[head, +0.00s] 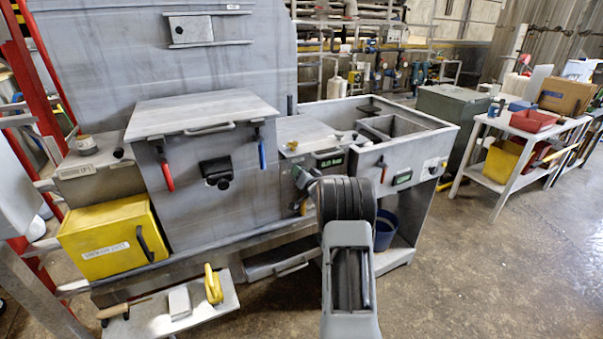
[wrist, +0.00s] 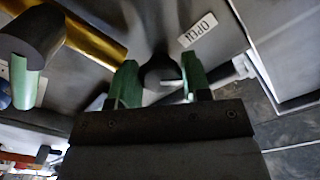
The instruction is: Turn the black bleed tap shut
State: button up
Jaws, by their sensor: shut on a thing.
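My gripper (wrist: 160,88) has green fingertips on both sides of a black rounded knob, the black bleed tap (wrist: 163,70), and is shut on it. A white label reading OPEN (wrist: 198,30) lies just beyond the tap in the wrist view. In the head view my gripper (head: 304,178) is at the front of the grey cabinet, below the small counter. There my own wrist and arm hide the tap. How far the tap is turned cannot be told.
In the wrist view a dark cylinder with a green end (wrist: 32,40) and a yellow bar (wrist: 92,35) are close on the left. In the head view a sink unit (head: 424,143) stands right of my gripper, with a blue bucket (head: 385,232) below.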

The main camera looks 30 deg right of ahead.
jog(key=shift+r+m+p, duration=0.1)
jog(key=shift+m+p, duration=1.3)
jog(key=shift+m, duration=3.4)
jog(key=o, duration=0.9)
jog(key=shift+s, duration=0.1)
jog(key=s, duration=0.4)
jog(key=s+a+b, duration=0.1)
jog(key=s, duration=0.4)
jog(key=s+a+b, duration=0.1)
jog(key=s, duration=0.3)
jog(key=shift+s, duration=0.25)
